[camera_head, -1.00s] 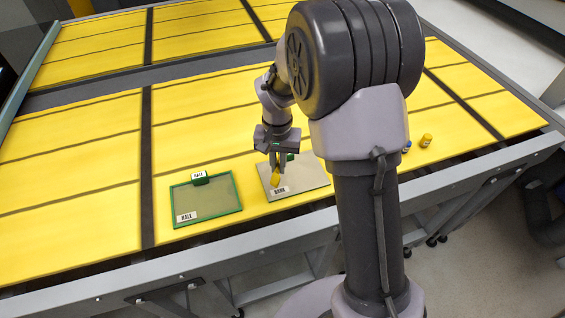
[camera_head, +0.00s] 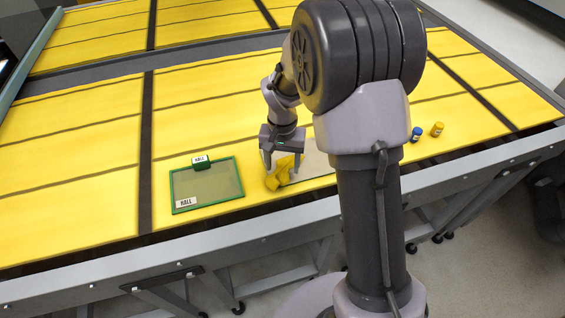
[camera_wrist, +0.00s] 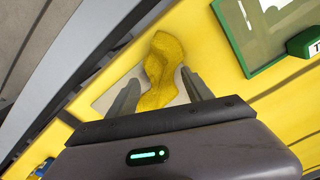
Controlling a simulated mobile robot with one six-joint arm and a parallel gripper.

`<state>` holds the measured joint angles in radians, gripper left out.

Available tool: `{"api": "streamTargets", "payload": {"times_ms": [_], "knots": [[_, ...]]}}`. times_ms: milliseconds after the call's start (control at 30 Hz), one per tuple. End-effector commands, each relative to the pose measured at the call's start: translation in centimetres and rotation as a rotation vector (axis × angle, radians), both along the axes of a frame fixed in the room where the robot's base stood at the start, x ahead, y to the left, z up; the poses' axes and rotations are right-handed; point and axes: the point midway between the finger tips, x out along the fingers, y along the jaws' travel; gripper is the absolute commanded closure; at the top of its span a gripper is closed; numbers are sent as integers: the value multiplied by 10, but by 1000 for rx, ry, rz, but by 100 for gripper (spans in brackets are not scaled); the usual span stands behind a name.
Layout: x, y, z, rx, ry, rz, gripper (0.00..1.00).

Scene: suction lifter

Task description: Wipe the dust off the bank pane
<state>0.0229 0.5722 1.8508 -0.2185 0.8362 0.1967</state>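The bank pane is a plain grey-beige pane (camera_head: 316,164) on the yellow table, partly hidden behind my arm; a strip of it shows in the wrist view (camera_wrist: 104,101). Its label is not visible now, and I cannot make out dust on it. A crumpled yellow cloth (camera_head: 279,175) lies at the pane's left part; it also shows in the wrist view (camera_wrist: 161,72). My gripper (camera_head: 282,168) is low over the cloth. Its fingers are spread on both sides of the cloth, with gaps visible in the wrist view (camera_wrist: 160,92).
A blue bottle (camera_head: 417,134) and a yellow bottle (camera_head: 437,129) stand to the right. The table's grey front rail (camera_head: 100,284) runs nearby.

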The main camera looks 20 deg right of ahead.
Motion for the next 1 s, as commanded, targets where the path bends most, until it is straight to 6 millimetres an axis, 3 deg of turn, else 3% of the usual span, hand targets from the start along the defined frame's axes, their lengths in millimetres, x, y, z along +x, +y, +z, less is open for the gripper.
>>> {"api": "streamTargets", "payload": {"times_ms": [400, 833, 1000], "knots": [[0, 0, -2, 0, 0, 0, 27], [0, 0, -23, 0, 0, 0, 27], [0, 0, -22, 0, 1, 0, 44]]}}
